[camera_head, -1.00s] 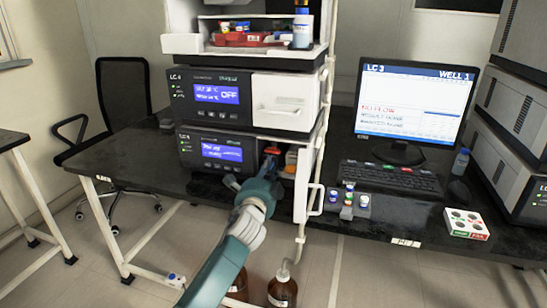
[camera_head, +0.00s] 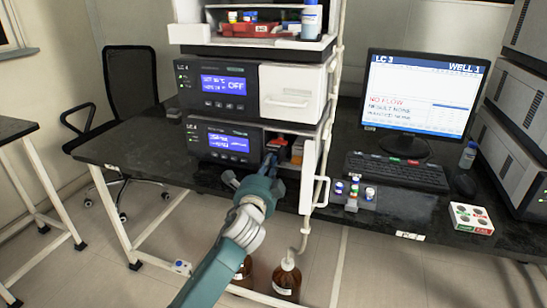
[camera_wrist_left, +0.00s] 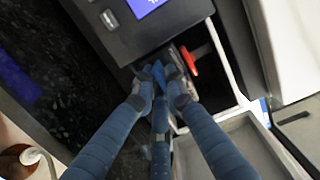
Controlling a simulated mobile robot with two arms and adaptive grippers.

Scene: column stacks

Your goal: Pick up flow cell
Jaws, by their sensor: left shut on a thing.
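My left gripper (camera_head: 268,162) reaches into the open bay of the lower instrument in the head view. In the left wrist view its fingers (camera_wrist_left: 160,78) close together at the bay's edge. They are shut on a small blue piece (camera_wrist_left: 156,69), which I take to be the flow cell; the fingertips hide most of it. A red part (camera_wrist_left: 190,62) is just right of the fingertips, apart from them. It also shows in the head view (camera_head: 278,141). My right gripper is not in view.
The bay's white door (camera_head: 308,178) stands open to the right of my gripper. The lower instrument's front (camera_head: 222,140) is to its left. An orange part (camera_head: 297,150) sits inside the bay. A keyboard (camera_head: 396,171) and small vials (camera_head: 353,192) lie farther right.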

